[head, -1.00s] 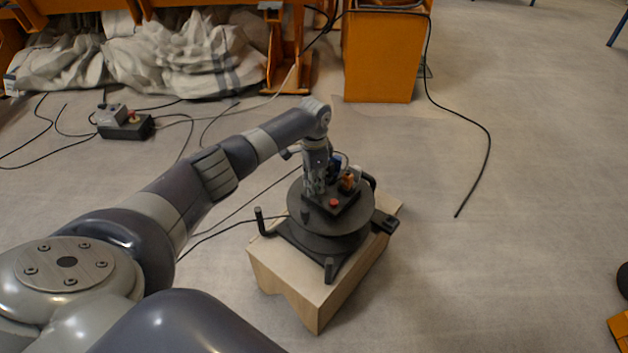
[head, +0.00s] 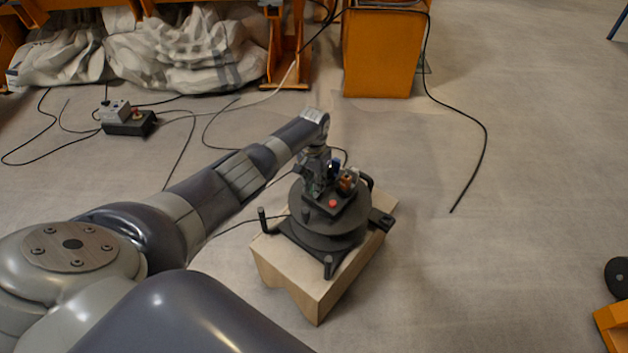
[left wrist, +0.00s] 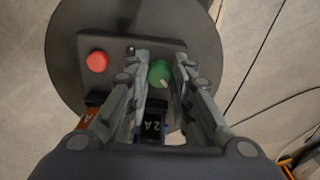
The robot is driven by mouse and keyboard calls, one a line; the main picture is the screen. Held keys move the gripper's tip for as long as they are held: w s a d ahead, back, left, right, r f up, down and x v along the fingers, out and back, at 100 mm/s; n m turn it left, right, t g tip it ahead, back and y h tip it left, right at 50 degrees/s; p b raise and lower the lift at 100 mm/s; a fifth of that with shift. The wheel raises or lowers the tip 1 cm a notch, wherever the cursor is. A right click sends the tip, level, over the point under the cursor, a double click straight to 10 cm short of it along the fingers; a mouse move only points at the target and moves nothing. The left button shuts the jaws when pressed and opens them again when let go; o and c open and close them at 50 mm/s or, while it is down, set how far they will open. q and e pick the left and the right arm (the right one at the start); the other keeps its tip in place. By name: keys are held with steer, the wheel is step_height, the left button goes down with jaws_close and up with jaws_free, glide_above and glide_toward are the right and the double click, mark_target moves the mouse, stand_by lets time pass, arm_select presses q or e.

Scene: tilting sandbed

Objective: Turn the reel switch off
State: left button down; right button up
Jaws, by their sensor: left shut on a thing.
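The reel (head: 345,228) is a black drum on dark legs, standing on a wooden block. Its top plate (left wrist: 89,45) carries a red button (left wrist: 97,61), which also shows in the head view (head: 333,204), and a green round knob (left wrist: 159,72) with a pale pointer mark, apparently the reel switch. My left gripper (left wrist: 161,60) points down at the plate and is shut on the green knob, one finger on each side. In the head view my left gripper (head: 314,186) hides the knob. My right gripper is not in view.
The wooden block (head: 318,290) stands on grey floor. Sockets with a black plug (left wrist: 152,128) sit close beside the knob. A dark box (head: 128,124) with cables lies at the left. An orange cabinet (head: 383,55) stands behind. The floor to the right is mostly clear.

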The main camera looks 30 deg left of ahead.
arm_select(q)
steer(key=shift+n+p, duration=0.6)
steer(key=shift+n, duration=1.4)
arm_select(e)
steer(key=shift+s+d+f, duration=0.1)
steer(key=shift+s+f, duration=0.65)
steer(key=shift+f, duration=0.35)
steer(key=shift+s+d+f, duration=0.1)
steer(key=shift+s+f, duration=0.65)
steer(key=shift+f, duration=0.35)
arm_select(q)
steer(key=c, duration=1.4)
jaws_free()
steer(key=shift+o, duration=0.2)
step_height(320, 180, up, 12)
